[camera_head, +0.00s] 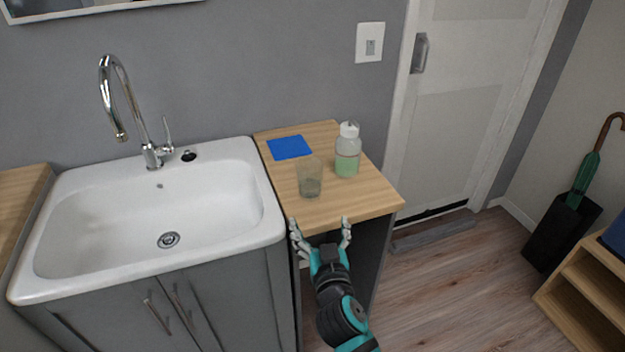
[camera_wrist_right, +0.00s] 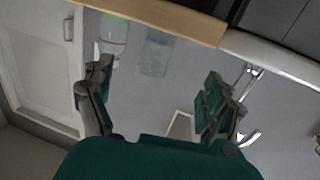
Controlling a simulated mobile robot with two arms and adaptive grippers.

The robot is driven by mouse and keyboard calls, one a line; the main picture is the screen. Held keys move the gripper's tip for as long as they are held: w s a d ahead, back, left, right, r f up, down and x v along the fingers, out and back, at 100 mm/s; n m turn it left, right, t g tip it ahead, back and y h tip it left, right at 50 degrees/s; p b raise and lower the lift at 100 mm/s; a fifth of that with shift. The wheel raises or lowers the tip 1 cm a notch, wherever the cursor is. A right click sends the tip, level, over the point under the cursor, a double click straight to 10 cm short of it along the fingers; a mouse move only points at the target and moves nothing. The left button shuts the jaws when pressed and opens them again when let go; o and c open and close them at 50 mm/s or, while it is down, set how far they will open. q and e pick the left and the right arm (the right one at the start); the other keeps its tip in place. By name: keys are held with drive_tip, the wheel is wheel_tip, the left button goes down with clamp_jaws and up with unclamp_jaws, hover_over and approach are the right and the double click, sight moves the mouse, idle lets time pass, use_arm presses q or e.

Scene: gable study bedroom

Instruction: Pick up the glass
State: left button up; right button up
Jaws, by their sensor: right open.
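A clear, slightly brownish glass (camera_head: 310,178) stands upright on the small wooden counter (camera_head: 345,205), right of the sink. My right gripper (camera_head: 320,230) is open and empty at the counter's front edge, just in front of and below the glass, apart from it. In the right wrist view, which is turned upside down, the glass (camera_wrist_right: 156,53) shows beyond and between the open fingers (camera_wrist_right: 155,95). My left gripper is in neither view.
A bottle with green liquid and a white cap (camera_head: 347,150) stands close right of the glass. A flat blue square (camera_head: 289,147) lies behind it. The white sink (camera_head: 150,215) with its faucet (camera_head: 150,150) is at the left.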

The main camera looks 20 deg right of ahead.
sight(312, 180)
drive_tip(key=w, duration=0.3)
drive_tip(key=w+d+p, duration=0.1)
drive_tip(key=w, duration=0.3)
drive_tip(key=shift+w+d+f, duration=0.1)
drive_tip(key=shift+d+f, duration=0.1)
drive_tip(key=shift+w+d, duration=0.1)
drive_tip(key=shift+w, duration=0.75)
drive_tip(key=w, duration=0.2)
drive_tip(key=w+d+p, duration=0.1)
drive_tip(key=w, duration=0.1)
drive_tip(key=shift+w, duration=0.4)
drive_tip(key=shift+s, duration=0.1)
drive_tip(key=c, duration=0.4)
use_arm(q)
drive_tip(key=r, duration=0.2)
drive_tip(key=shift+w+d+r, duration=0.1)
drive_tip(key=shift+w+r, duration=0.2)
use_arm(e)
drive_tip(key=c, duration=1.1)
drive_tip(key=shift+o, duration=0.2)
drive_tip(key=shift+r, duration=0.2)
